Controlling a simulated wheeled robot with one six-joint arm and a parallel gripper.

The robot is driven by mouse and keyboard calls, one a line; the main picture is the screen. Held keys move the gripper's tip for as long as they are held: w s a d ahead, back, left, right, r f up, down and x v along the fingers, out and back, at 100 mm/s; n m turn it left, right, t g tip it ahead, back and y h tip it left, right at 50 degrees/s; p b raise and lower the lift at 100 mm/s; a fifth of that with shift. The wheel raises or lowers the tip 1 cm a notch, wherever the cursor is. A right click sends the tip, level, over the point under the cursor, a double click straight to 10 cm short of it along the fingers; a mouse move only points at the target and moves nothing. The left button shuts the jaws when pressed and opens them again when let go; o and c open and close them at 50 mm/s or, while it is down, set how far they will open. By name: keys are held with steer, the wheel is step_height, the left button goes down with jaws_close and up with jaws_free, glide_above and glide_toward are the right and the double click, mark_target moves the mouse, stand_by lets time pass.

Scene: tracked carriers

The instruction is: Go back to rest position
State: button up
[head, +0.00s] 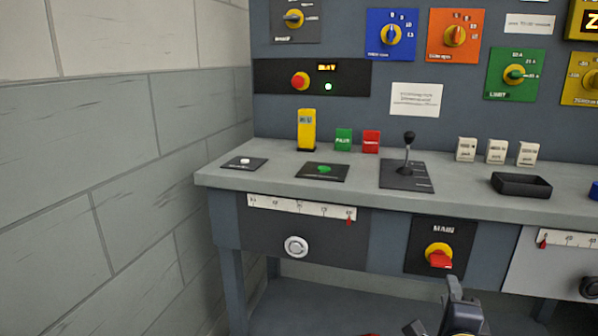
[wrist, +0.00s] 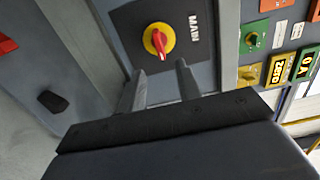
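My gripper (wrist: 159,76) is open in the wrist view, its two dark fingers apart with nothing between them. Beyond the fingertips is the MAIN switch (wrist: 160,40), a yellow round base with a red handle on a dark plate. In the head view the MAIN switch (head: 439,255) is on the front of the desk, its red handle low on the yellow base. My gripper shows partly at the bottom edge of the head view (head: 458,302), below and a little right of the switch. It looks apart from the switch.
The grey desk (head: 290,178) carries a black lever (head: 408,150), a yellow handheld device (head: 307,130), a dark tray (head: 521,184) and push buttons. Several rotary dials are on the panel behind. A block wall (head: 110,170) stands at left. Slider scales (head: 300,208) line the desk front.

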mark_target(443, 265)
steer(key=b+x, duration=0.2)
steer(key=x, duration=0.6)
steer(key=shift+w+d+f, duration=0.1)
steer(key=shift+w, duration=0.25)
steer(key=shift+s+n, duration=0.15)
steer(key=shift+n, duration=0.65)
steer(key=n+p, duration=0.1)
steer(key=n, duration=0.2)
steer(key=shift+r, duration=0.2)
steer(key=shift+n+p, duration=0.8)
steer(key=shift+n, duration=1.1)
